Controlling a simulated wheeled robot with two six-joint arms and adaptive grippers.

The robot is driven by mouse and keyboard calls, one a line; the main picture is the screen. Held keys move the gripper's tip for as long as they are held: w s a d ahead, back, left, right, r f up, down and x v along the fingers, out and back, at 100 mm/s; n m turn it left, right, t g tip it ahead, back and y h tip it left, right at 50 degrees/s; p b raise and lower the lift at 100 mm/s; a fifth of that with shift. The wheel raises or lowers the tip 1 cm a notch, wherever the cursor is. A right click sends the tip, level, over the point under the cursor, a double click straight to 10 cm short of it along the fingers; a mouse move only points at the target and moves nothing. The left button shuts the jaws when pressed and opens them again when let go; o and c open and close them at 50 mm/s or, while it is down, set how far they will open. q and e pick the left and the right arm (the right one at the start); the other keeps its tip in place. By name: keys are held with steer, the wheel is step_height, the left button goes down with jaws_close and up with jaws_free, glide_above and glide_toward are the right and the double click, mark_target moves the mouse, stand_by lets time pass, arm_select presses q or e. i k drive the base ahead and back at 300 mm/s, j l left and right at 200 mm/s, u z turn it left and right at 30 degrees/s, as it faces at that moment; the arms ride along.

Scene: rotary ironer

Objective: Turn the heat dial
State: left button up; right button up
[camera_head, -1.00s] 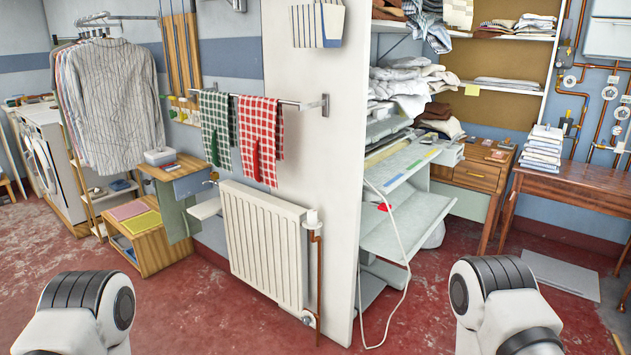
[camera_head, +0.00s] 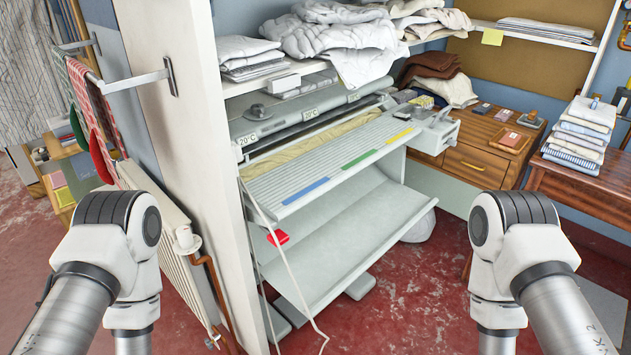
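The rotary ironer (camera_head: 330,150) stands behind the white partition, ahead of me. A round grey knob (camera_head: 257,111), which looks like the heat dial, sits on the left of its upper housing. The knob's marks are too small to read. Both my arms show only their elbow-like joints at the lower left and lower right. Neither gripper is in the picture, and nothing of mine is near the knob.
The white partition wall (camera_head: 185,120) stands left of the ironer, with a radiator (camera_head: 165,235) on it. A shelf of linen hangs low above the housing. A white cord (camera_head: 290,275) trails to the floor. Red floor (camera_head: 405,290) is clear in front. A wooden desk (camera_head: 480,150) stands right.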

mark_target(417, 108)
steer(key=i+l+z, duration=0.15)
steer(key=i+l, duration=0.5)
steer(key=i+l+z, duration=0.1)
steer(key=i+l, duration=0.6)
steer(key=i+l+z, duration=0.15)
steer(key=i+l, duration=0.55)
steer(key=i+l+z, duration=0.1)
steer(key=i+l, duration=0.4)
steer(key=i, duration=0.2)
steer(key=u, duration=2.1)
steer(key=z, duration=1.05)
steer(key=k+j+z, duration=0.1)
steer(key=z, duration=0.15)
